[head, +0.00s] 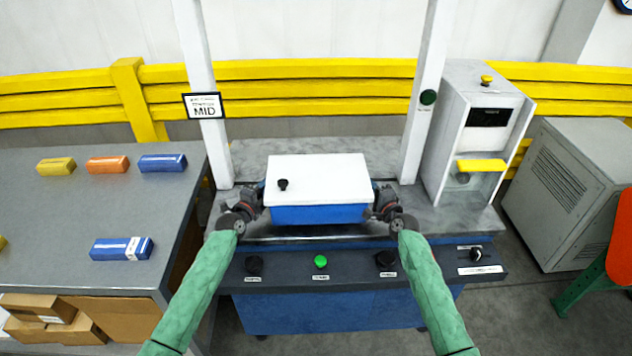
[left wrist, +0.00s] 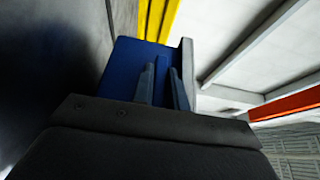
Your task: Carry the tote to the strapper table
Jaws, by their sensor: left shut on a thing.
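The tote (head: 315,214) is a blue box with a white lid (head: 330,178) and a small black knob on top. It is level between my two grippers, over the front part of the strapper table (head: 450,205), between the white posts. I cannot tell if it rests on the table. My left gripper (head: 260,196) is shut on the tote's left end. In the left wrist view both fingers (left wrist: 164,88) lie against the blue tote wall (left wrist: 122,68). My right gripper (head: 376,198) is at the tote's right end; its fingertips are hidden.
A grey table (head: 70,220) at left carries yellow, orange and blue cartons. A control panel with a green button (head: 321,261) runs along the machine front. A white unit (head: 480,120) stands right of the posts. Yellow rails (head: 280,90) cross behind. A grey cabinet (head: 570,190) stands at right.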

